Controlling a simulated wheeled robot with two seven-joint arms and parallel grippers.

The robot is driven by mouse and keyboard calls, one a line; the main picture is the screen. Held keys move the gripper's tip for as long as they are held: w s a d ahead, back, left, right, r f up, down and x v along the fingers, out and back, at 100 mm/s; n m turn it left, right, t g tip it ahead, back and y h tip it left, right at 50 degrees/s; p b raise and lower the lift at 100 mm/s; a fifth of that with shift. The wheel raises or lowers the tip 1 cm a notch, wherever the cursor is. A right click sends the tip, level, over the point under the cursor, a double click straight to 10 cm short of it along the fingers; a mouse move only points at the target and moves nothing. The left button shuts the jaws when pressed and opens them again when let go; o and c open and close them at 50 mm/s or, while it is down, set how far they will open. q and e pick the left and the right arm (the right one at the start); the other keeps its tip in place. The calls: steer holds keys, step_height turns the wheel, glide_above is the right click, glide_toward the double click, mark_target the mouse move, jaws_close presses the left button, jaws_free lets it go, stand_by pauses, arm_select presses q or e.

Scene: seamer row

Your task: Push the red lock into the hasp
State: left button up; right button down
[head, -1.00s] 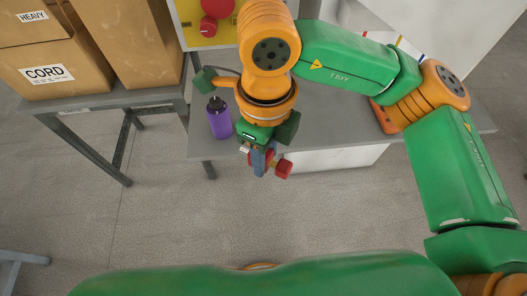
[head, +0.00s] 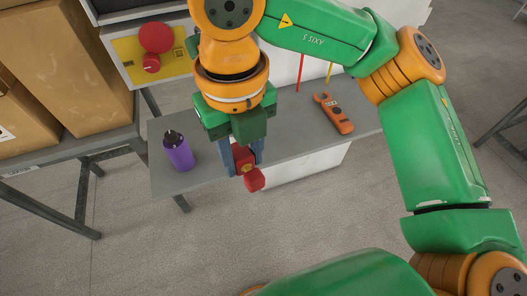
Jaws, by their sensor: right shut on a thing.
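My right gripper (head: 244,160) points down over the front of the grey table. Its fingers are shut on the red lock (head: 253,180), a small red body with a yellowish spot, which sticks out below the fingertips. The lock is held in the air, apart from the panel. A yellow panel (head: 122,50) with a red mushroom button (head: 156,38) and a red knob (head: 151,63) is at the upper left. I cannot make out the hasp. My left gripper is not in view.
A purple bottle (head: 178,153) stands on the grey table (head: 215,172), left of the gripper. An orange clamp-like tool (head: 334,114) lies to the right. Cardboard boxes (head: 70,65) stand on another bench at left. The floor in front is clear.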

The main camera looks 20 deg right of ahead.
steer(key=a+m, duration=0.1)
steer(key=w+a+m, duration=0.1)
steer(key=a, duration=0.3)
steer(key=shift+w+a+m, duration=0.15)
steer(key=shift+w+m, duration=0.1)
steer(key=shift+m, duration=0.15)
steer(key=shift+f, duration=0.1)
steer(key=s+d+f+n, duration=0.2)
steer(key=d+f+n, duration=0.2)
steer(key=n, duration=1.3)
step_height(320, 180, down, 2)
steer(key=shift+f, duration=0.2)
steer(key=shift+d, duration=0.1)
